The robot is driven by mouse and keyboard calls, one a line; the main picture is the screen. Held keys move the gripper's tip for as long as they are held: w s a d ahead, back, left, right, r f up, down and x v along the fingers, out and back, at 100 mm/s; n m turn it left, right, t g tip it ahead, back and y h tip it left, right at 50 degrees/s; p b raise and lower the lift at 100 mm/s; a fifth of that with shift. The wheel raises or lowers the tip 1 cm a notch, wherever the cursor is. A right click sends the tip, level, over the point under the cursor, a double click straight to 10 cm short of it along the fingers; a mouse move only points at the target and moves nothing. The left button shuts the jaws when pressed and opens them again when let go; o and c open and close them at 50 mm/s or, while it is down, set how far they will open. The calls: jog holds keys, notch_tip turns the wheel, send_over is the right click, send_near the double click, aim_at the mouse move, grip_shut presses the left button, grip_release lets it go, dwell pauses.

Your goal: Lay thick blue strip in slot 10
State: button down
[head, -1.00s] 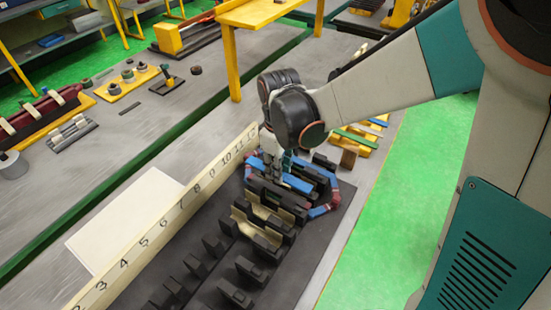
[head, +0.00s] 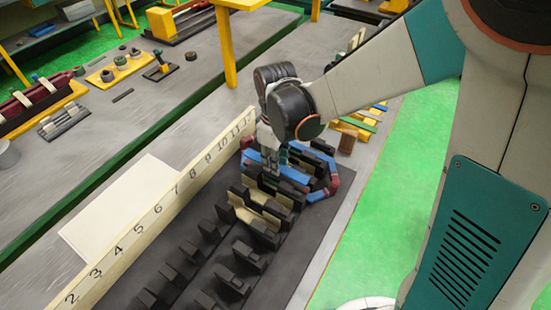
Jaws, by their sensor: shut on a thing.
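My gripper (head: 275,160) points down over the far part of the dark stator block (head: 165,235). It is shut on the thick blue strip (head: 292,174), which lies across the slot teeth in line with the row near numbers 9 and 10. I cannot tell whether the strip is inside slot 10 or just above it. A number board (head: 150,215) runs along the block's left side; its 10 (head: 222,145) is left of my gripper. Blue coil parts with red ends (head: 322,192) loop around the teeth just beyond and right of the strip. The fingertips are small and partly hidden.
Cream-lined slots (head: 250,215) and bare dark teeth (head: 222,278) lie nearer. A white sheet (head: 120,205) lies left of the board. Coloured strips (head: 360,125) and a brown block (head: 347,143) lie beyond, to the right. A yellow post (head: 226,50) stands behind.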

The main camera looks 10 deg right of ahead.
jog(key=shift+f+b, duration=1.55)
jog(key=shift+f, duration=0.25)
dwell(0.9)
jog(key=c, duration=1.2)
grip_release()
jog(key=shift+c, duration=0.2)
jog(key=shift+r+p, duration=0.6)
jog(key=shift+r, duration=0.25)
jog(key=shift+r+p, duration=2.65)
jog(key=shift+r, duration=1.15)
jog(key=shift+f, duration=0.15)
